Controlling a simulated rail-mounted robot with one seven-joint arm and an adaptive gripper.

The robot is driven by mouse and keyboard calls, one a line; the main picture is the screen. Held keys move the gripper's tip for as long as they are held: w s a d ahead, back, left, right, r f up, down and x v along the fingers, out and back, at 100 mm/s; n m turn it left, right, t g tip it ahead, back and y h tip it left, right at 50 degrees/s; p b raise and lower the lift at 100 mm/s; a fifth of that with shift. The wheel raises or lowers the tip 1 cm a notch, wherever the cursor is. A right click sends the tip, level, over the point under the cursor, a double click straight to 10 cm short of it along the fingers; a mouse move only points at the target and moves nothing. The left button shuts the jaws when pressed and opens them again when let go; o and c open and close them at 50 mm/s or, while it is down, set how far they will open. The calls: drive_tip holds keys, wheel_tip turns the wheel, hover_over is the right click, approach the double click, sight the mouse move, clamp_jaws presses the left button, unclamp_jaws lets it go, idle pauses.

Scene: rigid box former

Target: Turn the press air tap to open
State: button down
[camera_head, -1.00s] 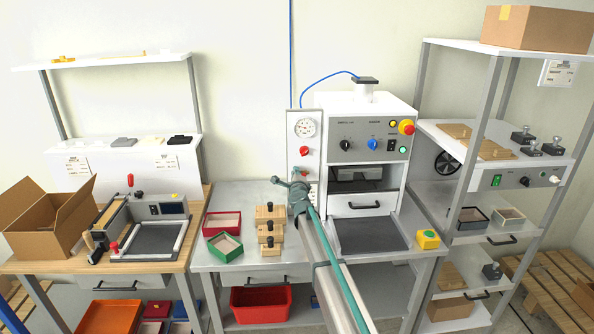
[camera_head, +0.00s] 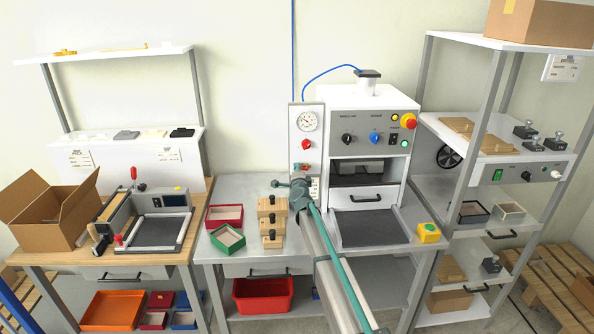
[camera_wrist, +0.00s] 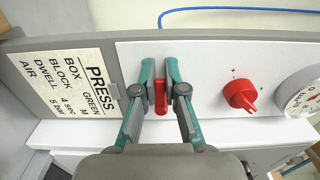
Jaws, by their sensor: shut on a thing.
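The press air tap is a small red lever (camera_wrist: 160,97) on the white panel in the wrist view. It points up and down in that picture, across the panel's long side. My gripper (camera_wrist: 160,92) has its two teal and grey fingers closed in on either side of the lever, gripping it. In the head view my gripper (camera_head: 301,170) is at the lower part of the narrow panel (camera_head: 296,128) on the press's left side. There the fingers and arm largely hide the tap.
A red knob (camera_wrist: 240,95) and a pressure gauge (camera_wrist: 305,100) sit beside the tap on the same panel. A printed label (camera_wrist: 68,88) is on the other side. The white press (camera_head: 369,105) stands right of the panel. Stacked wooden blocks (camera_head: 271,222) stand left of my arm.

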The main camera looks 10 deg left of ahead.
drive_tip(key=c, duration=1.2)
unclamp_jaws()
drive_tip(key=shift+s, duration=0.1)
drive_tip(key=v, duration=1.2)
